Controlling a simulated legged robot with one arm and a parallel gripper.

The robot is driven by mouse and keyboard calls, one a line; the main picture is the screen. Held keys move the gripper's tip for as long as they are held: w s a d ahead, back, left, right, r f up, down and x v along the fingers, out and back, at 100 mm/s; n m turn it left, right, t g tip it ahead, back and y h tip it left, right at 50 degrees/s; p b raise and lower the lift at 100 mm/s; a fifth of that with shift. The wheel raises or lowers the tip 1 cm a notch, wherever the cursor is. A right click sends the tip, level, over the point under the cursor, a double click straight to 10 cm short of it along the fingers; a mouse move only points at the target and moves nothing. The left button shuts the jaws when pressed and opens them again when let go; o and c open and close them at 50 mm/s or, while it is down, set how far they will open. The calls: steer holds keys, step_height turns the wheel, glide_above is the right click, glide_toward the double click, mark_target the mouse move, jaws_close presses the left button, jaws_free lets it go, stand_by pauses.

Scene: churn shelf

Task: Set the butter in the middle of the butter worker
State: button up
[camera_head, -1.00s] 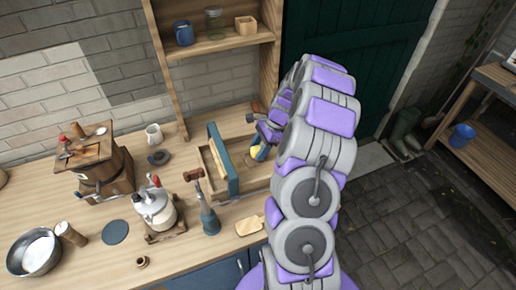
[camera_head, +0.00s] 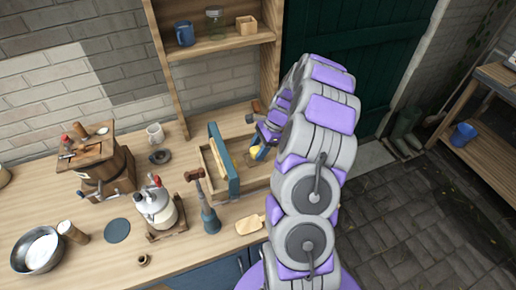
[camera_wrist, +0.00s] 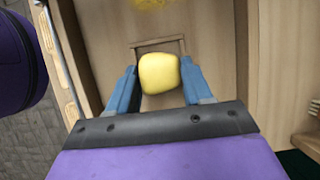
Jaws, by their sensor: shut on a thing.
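The butter is a rounded yellow block (camera_wrist: 159,75) between the two blue fingers of my gripper (camera_wrist: 158,68) in the wrist view. My gripper is shut on it. In the head view the butter (camera_head: 254,152) is a small yellow patch by my gripper (camera_head: 259,150), largely hidden by my arm. In the wrist view a flat wooden surface (camera_wrist: 112,40) lies beyond the butter. I cannot tell the gap between them.
A wooden box with a blue side (camera_head: 224,160) stands just left of my gripper. A grey-blue bottle-shaped tool (camera_head: 209,218), a white canister (camera_head: 156,205) and a wooden scoop (camera_head: 250,224) are nearby. A wooden shelf (camera_head: 222,42) rises behind the bench.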

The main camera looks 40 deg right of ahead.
steer(key=shift+a+f, duration=0.15)
steer(key=shift+a, duration=0.05)
steer(key=shift+f, duration=0.4)
steer(key=shift+r+p, duration=0.1)
steer(key=shift+p, duration=0.55)
stand_by(0.8)
steer(key=o, duration=1.1)
steer(key=c, duration=0.4)
steer(key=shift+o, duration=0.2)
steer(key=shift+d, duration=0.1)
steer(key=shift+p+v, duration=2.15)
steer(key=shift+v, duration=0.9)
